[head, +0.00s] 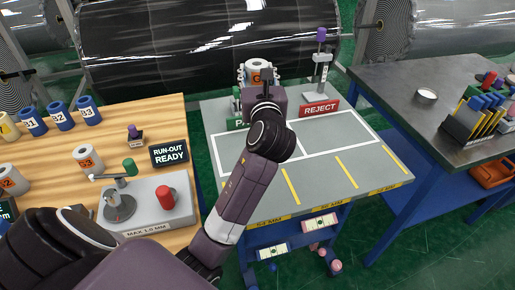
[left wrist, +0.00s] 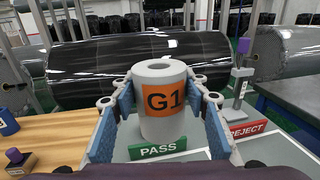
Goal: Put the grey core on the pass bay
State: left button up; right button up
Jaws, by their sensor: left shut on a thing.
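The grey core labelled G1 (head: 258,70) shows behind my left gripper (head: 264,78) in the head view. In the left wrist view, the core (left wrist: 160,112) stands upright between the two blue-padded fingers of my left gripper (left wrist: 163,90), which is shut on it. The green PASS sign (left wrist: 157,149) is right at the core's lower edge. In the head view, my gripper and arm partly cover the PASS sign (head: 236,123). I cannot tell whether the core's base touches the surface. My right gripper is not in view.
A red REJECT sign (head: 319,108) and a purple-topped post (head: 321,60) stand to the right. Other grey cores, G3 (head: 88,158) and G2 (head: 12,181), stand on the wooden table. A large dark wrapped roll (head: 200,45) lies behind. The grey table's front (head: 320,175) is clear.

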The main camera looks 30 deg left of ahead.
pick_arm(q)
notch_tip(320, 180, down, 20)
jog(key=b, duration=0.4)
jog(key=shift+w+r, duration=0.1)
jog(key=shift+w, duration=0.05)
jog(key=o, duration=1.3)
jog(key=shift+c, duration=0.2)
